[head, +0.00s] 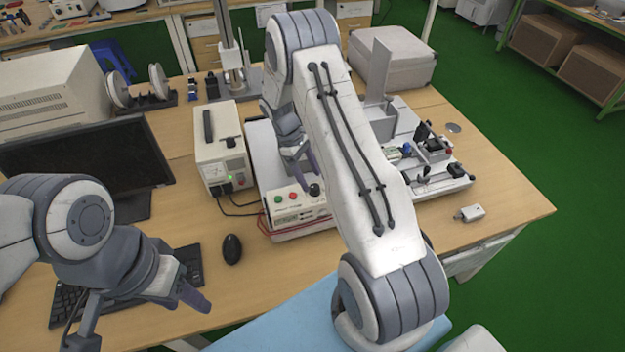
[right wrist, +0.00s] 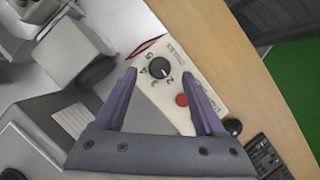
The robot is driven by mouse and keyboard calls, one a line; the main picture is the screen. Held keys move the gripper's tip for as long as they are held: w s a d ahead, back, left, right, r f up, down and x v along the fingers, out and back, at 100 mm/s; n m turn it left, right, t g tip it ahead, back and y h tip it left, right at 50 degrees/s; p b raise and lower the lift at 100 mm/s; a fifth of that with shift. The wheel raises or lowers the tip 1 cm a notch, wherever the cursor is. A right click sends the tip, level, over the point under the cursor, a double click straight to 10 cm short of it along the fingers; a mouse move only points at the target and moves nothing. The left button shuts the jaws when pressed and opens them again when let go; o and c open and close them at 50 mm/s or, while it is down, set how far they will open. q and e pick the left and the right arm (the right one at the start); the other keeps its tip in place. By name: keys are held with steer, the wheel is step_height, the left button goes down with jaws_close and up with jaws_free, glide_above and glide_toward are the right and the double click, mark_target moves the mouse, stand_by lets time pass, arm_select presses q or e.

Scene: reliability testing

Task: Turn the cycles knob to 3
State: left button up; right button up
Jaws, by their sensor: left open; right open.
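The cycles knob (right wrist: 160,68) is a round black dial on a pale control panel (right wrist: 183,75), with printed numbers around it. Its pale mark seems to face the 2 side, but the exact setting is too small to read surely. In the head view the knob (head: 314,189) sits at the panel's right end, beside a red and a green button. My right gripper (right wrist: 160,73) is open, its fingertips on either side of the knob in the picture, with no clear contact. In the head view my arm hides much of it. My left gripper (head: 141,322) is open and empty over the keyboard side.
A red button (right wrist: 182,99) is close to the right finger in the wrist view. A power supply box (head: 220,150) with cables stands left of the panel. A mouse (head: 232,249) and keyboard (head: 190,262) lie in front. A fixture board (head: 440,165) stands at right.

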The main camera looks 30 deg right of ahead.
mark_target(314, 186)
steer(key=shift+p+x, duration=0.35)
steer(key=shift+x, duration=1.25)
steer(key=shift+c, duration=0.4)
jaws_close()
